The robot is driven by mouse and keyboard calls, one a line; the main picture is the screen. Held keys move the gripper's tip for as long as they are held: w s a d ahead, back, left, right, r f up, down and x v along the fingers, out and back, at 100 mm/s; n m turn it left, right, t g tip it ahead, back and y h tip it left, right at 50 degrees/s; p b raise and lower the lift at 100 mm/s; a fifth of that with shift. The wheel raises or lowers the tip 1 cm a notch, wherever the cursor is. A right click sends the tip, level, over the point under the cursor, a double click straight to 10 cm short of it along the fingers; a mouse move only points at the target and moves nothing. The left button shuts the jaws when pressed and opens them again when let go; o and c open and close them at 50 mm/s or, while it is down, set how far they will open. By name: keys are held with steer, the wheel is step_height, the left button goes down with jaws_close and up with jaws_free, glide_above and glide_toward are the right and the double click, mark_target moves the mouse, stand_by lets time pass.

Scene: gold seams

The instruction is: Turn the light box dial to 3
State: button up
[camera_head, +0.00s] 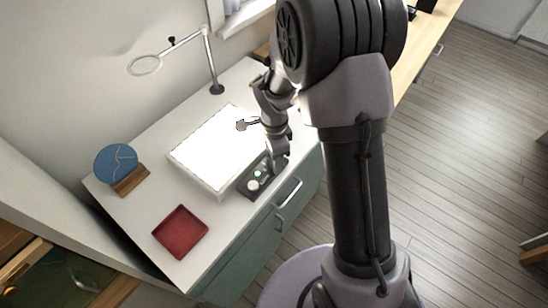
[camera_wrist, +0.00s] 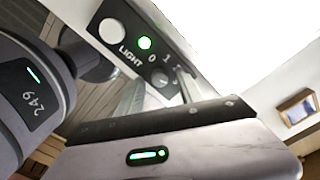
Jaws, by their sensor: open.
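The light box (camera_head: 209,145) lies on the white desk with its top panel glowing bright white. Its dark control strip (camera_head: 263,178) runs along the front right side. In the head view my gripper (camera_head: 279,163) covers the dial.
A red tray (camera_head: 180,232) lies at the desk's front left. A blue plate with gold seams (camera_head: 115,162) stands on a wooden stand at the left. A magnifier on a post (camera_head: 212,70) stands behind the box. A small grey piece (camera_head: 241,125) lies on the glowing panel.

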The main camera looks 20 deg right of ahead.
step_height(320, 180, up, 17)
steer(key=p, duration=0.6)
steer(key=shift+r, duration=0.2)
steer(key=s+a+r+n+t+y+b, duration=0.1)
steer(key=s+a+r+n+t, duration=0.1)
steer(key=s+r+n, duration=0.4)
steer(key=s+a+r+n+t+y+b, duration=0.1)
steer(key=s+r+n+t, duration=0.2)
steer(key=s, duration=1)
step_height(320, 180, up, 3)
steer(key=n, duration=0.3)
steer(key=shift+a+n+t, duration=0.4)
